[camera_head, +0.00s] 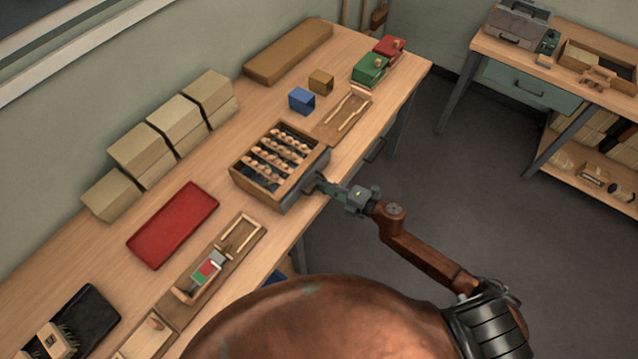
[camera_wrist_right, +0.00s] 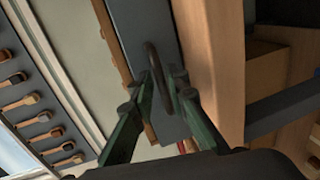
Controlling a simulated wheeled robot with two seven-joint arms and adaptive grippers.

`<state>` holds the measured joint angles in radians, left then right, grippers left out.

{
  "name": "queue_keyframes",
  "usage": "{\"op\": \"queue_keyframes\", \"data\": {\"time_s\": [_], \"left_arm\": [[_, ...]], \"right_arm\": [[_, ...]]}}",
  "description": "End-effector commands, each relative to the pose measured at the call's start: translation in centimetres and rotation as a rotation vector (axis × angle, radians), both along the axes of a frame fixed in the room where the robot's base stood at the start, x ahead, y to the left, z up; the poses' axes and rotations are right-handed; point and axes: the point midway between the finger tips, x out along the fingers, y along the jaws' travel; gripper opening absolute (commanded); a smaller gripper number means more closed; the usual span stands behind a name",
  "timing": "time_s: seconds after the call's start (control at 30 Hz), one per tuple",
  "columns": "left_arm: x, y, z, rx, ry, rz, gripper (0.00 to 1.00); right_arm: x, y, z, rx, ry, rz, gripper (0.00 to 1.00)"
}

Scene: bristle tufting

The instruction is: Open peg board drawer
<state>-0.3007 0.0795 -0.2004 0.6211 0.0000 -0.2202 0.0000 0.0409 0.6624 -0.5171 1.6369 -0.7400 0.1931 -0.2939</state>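The peg board (camera_head: 236,172) is a wooden frame with rows of light pegs on the table, near its front edge. Its grey drawer front (camera_head: 318,166) faces the right side of the picture. My right gripper (camera_head: 322,184) is at this front. In the right wrist view, the green fingers (camera_wrist_right: 160,82) lie on both sides of the dark loop handle (camera_wrist_right: 152,55) on the grey front (camera_wrist_right: 133,25) and look closed on it. The exact contact is hard to see. The drawer looks shut, with no clear gap. My left gripper is not in view.
A red tray (camera_head: 172,225) and a wooden fixture (camera_head: 245,237) lie to the left on the table. A blue block (camera_head: 302,100), a brown block (camera_head: 321,81) and a slotted board (camera_head: 341,117) lie beyond the peg board. The floor (camera_head: 440,190) to the right is clear.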

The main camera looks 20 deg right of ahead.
Motion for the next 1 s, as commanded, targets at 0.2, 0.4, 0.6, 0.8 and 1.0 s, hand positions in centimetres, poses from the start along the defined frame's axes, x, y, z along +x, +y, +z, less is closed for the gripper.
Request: {"op": "queue_keyframes", "data": {"time_s": [0.2,0.4,0.6,0.8,1.0], "left_arm": [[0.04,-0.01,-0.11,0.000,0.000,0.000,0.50],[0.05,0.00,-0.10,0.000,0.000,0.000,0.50],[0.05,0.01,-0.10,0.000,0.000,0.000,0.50],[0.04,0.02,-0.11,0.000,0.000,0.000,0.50],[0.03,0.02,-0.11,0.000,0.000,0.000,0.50]], "right_arm": [[1.26,0.96,-0.41,0.000,0.001,-0.001,0.15],[1.31,1.01,-0.43,0.001,0.002,-0.001,0.15],[1.29,0.97,-0.42,0.001,0.002,-0.001,0.05],[1.29,0.95,-0.42,0.001,0.002,-0.002,0.00],[1.30,0.93,-0.42,0.001,0.002,-0.002,0.00]]}}
